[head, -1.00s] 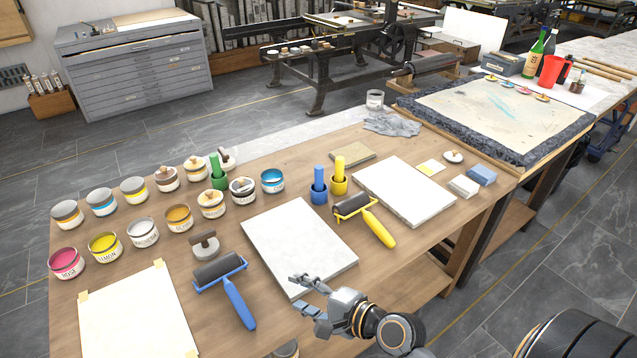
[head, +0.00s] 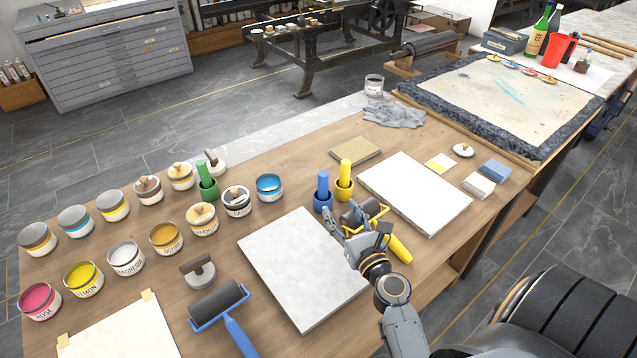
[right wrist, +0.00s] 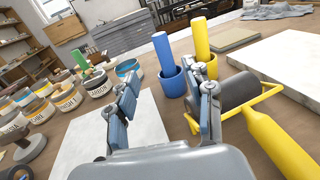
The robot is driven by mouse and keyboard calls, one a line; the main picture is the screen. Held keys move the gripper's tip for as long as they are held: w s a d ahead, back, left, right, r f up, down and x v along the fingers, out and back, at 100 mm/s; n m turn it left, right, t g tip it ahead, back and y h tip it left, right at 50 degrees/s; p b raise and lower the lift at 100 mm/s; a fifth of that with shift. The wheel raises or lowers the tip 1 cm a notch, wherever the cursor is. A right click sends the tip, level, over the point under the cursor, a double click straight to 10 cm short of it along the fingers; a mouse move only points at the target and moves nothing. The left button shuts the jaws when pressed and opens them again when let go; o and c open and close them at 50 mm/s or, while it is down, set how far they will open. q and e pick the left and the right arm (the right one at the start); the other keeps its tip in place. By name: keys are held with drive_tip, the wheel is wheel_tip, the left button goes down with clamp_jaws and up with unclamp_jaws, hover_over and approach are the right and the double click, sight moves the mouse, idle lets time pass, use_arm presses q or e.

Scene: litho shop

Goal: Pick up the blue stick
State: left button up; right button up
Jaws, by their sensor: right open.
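The blue stick (head: 323,182) stands upright in a small blue cup (head: 323,203) on the wooden table. In the right wrist view the blue stick (right wrist: 163,55) rises ahead, between the directions of the two fingers and beyond their tips. My right gripper (head: 342,222) is open and empty, just in front of the blue cup, above the right edge of a pale slab; its fingers also show in the right wrist view (right wrist: 165,100). It is apart from the stick. My left gripper is not in view.
A yellow stick (head: 346,172) in a yellow cup stands close to the right of the blue one. A yellow-handled roller (head: 398,248) lies beside and partly behind my right gripper. Ink cans stand to the left; a green stick (head: 204,175) is among them. Pale slabs (head: 300,270) lie in front.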

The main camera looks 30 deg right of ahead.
sight(325, 183)
drive_tip(key=w, duration=0.4)
drive_tip(key=w+d+p, duration=0.1)
drive_tip(key=w, duration=0.1)
drive_tip(key=shift+w+d+r, duration=0.1)
drive_tip(key=shift+w, duration=0.5)
drive_tip(key=w, duration=0.2)
drive_tip(key=w+d, duration=0.1)
drive_tip(key=w, duration=0.1)
drive_tip(key=shift+w+d, duration=0.1)
drive_tip(key=shift+d, duration=0.05)
drive_tip(key=shift+w, duration=0.3)
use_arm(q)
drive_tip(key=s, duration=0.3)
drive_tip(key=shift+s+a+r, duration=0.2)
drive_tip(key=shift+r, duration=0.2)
use_arm(e)
clamp_jaws()
